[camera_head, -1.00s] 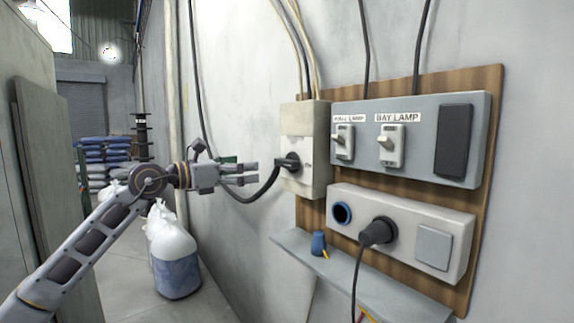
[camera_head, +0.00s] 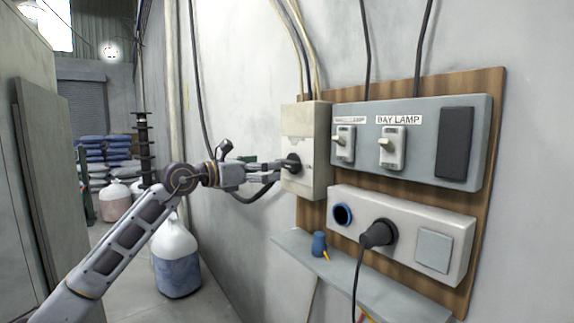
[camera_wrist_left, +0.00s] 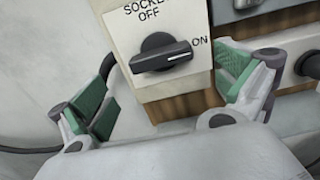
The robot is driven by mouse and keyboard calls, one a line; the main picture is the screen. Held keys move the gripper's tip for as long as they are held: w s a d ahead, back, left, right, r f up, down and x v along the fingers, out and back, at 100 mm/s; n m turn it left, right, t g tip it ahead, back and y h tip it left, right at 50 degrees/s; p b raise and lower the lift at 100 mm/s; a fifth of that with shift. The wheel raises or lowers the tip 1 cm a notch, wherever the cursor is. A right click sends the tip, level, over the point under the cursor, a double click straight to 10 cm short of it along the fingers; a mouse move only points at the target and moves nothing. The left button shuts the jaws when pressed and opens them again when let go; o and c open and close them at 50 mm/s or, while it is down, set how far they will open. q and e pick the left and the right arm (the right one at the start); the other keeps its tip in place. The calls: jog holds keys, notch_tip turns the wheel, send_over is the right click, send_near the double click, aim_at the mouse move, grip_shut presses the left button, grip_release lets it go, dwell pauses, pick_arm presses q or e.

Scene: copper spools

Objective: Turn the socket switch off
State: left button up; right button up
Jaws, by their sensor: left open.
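The socket switch is a black rotary knob (camera_wrist_left: 160,53) on a pale plate (camera_wrist_left: 126,32) marked SOCKET, OFF and ON. The knob lies nearly sideways, with a pale mark at its right end towards ON. In the head view the knob (camera_head: 292,163) is on the front of the beige box (camera_head: 306,185), partly hidden by my gripper. My left gripper (camera_head: 277,170) is close in front of it. In the left wrist view my left gripper (camera_wrist_left: 172,88) is open, its green-padded fingers apart on both sides below the knob, holding nothing. My right gripper is not in view.
To the right, a grey panel (camera_head: 412,155) carries two lamp switches. Below it, a socket box (camera_head: 400,208) holds a black plug (camera_head: 378,233). A narrow shelf (camera_head: 345,275) bears a small blue item. A black cable (camera_head: 250,197) runs near my gripper.

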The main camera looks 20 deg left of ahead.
aim_at(283, 165)
pick_arm(q)
jog(key=shift+x, duration=3.9)
jog(key=c, duration=0.9)
